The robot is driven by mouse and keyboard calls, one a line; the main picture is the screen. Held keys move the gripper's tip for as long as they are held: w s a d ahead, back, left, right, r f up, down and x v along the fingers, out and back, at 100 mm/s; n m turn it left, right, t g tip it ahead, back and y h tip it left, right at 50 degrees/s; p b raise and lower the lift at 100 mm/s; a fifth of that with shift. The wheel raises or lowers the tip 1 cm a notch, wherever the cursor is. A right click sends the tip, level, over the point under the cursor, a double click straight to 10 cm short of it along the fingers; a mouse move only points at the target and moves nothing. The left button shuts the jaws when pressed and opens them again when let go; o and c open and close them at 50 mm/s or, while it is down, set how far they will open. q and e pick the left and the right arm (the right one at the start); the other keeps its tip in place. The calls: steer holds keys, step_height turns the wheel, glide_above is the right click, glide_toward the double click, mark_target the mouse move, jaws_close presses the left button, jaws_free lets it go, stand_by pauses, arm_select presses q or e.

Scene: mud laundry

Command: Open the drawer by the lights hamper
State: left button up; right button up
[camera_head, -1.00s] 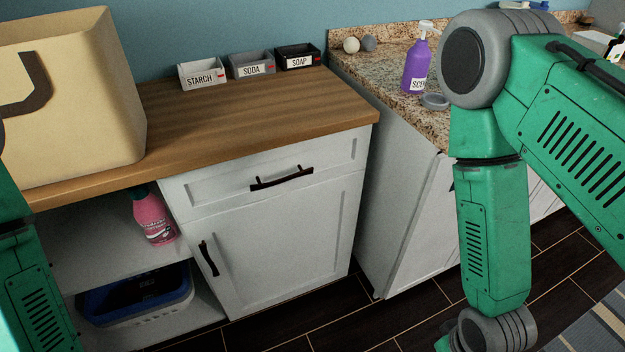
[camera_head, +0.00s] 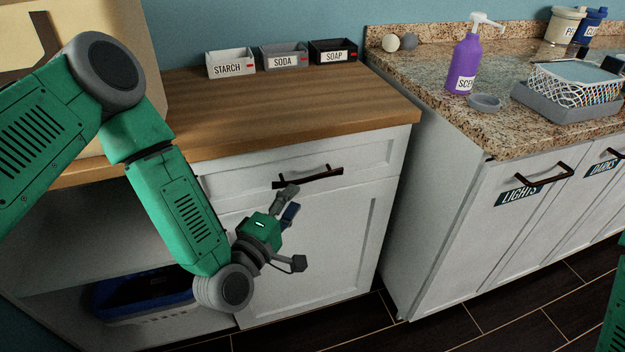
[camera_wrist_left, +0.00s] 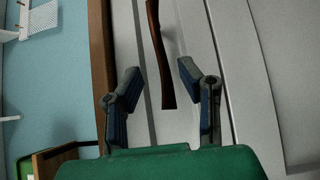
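The white drawer (camera_head: 365,160) sits shut under the wooden counter, left of the cabinet front labelled LIGHTS (camera_head: 515,196). Its dark bar handle (camera_head: 307,178) is level across the drawer front. My left gripper (camera_head: 294,227) is open and empty, in front of the door just below the handle. In the left wrist view, the handle (camera_wrist_left: 160,55) lies beyond and between the two spread fingers of my left gripper (camera_wrist_left: 158,76), apart from them. My right gripper is out of view; only a strip of my right arm shows at the lower right edge.
Starch (camera_head: 230,63), soda (camera_head: 284,56) and soap (camera_head: 333,51) boxes stand at the counter's back. A purple pump bottle (camera_head: 465,62) and a white basket (camera_head: 578,82) in a grey tray stand on the granite counter. Open shelves below hold a blue-lined basket (camera_head: 150,297).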

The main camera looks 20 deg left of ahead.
mark_target(307, 181)
arm_select(q)
steer(key=w, duration=0.2)
steer(key=w+d, duration=0.1)
steer(key=w, duration=0.4)
steer(key=shift+w+d+b, duration=0.15)
steer(key=shift+w+b, duration=0.2)
steer(key=shift+f, duration=0.1)
jaws_close()
